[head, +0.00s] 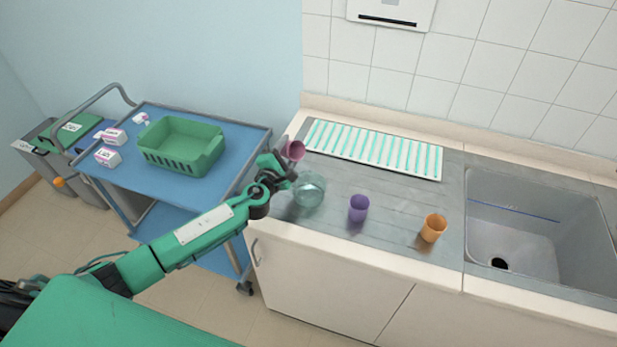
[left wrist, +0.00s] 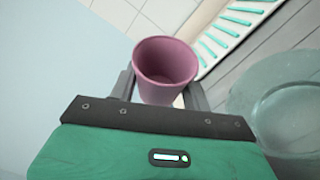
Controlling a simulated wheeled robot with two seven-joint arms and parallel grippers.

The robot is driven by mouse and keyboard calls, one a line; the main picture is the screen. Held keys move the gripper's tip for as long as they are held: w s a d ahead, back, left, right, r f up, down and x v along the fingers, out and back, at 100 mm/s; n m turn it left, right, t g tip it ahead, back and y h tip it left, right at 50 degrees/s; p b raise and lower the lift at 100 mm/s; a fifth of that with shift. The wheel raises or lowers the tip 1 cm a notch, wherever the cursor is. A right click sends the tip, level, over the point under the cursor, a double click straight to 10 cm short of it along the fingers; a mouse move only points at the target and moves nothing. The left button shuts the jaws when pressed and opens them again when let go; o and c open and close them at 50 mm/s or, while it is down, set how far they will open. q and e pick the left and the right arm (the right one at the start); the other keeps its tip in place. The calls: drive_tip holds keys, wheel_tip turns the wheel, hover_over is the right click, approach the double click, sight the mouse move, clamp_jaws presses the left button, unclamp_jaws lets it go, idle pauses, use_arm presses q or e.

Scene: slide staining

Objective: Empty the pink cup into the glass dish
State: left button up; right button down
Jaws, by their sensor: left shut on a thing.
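My left gripper (head: 279,166) is shut on the pink cup (head: 293,150), above the left end of the counter. In the left wrist view the pink cup (left wrist: 165,70) sits between the two fingers, its open mouth facing the camera; the inside that shows is plain pink, and I cannot tell what it holds. In the head view the cup looks tilted. The glass dish (head: 309,190) stands on the counter just below and right of the gripper. It also shows in the left wrist view (left wrist: 285,110), to the right of the cup and apart from it. My right gripper is not in view.
A purple cup (head: 358,208) and an orange cup (head: 434,228) stand on the counter right of the dish. A white rack with green stripes (head: 374,150) lies behind. The sink (head: 515,235) is at right. A blue trolley (head: 150,180) with a green basket (head: 182,146) stands left.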

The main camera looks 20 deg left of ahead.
use_arm(q)
drive_tip(key=n+g+p, duration=0.1)
drive_tip(key=p, duration=0.2)
drive_tip(key=f+n+g+p, duration=0.1)
drive_tip(key=n+p, duration=0.1)
drive_tip(key=shift+a+f+n+p, duration=0.1)
drive_tip(key=shift+f+n+p, duration=0.05)
drive_tip(key=shift+n+p, duration=0.2)
drive_tip(key=shift+w+a+f+n+g+h+p, duration=0.4)
drive_tip(key=shift+a+f+n+g+p, duration=0.2)
drive_tip(key=shift+n+p, duration=0.5)
drive_tip(key=f, duration=0.1)
drive_tip(key=a+f+n+g, duration=0.1)
drive_tip(key=f, duration=0.1)
drive_tip(key=w+a+f+n+h, duration=0.1)
drive_tip(key=f, duration=0.1)
drive_tip(key=shift+w+a+f+n+g, duration=0.1)
drive_tip(key=shift+n+g, duration=0.15)
drive_tip(key=shift+g, duration=0.05)
drive_tip(key=shift+w+a+f+n+g+h, duration=0.1)
drive_tip(key=shift+a+f+n+g+h, duration=0.1)
drive_tip(key=shift+f, duration=0.15)
drive_tip(key=shift+w+a+f+n+g+h, duration=0.1)
drive_tip(key=shift+f+n+h, duration=0.1)
drive_tip(key=shift+f, duration=0.15)
drive_tip(key=shift+s+d, duration=0.1)
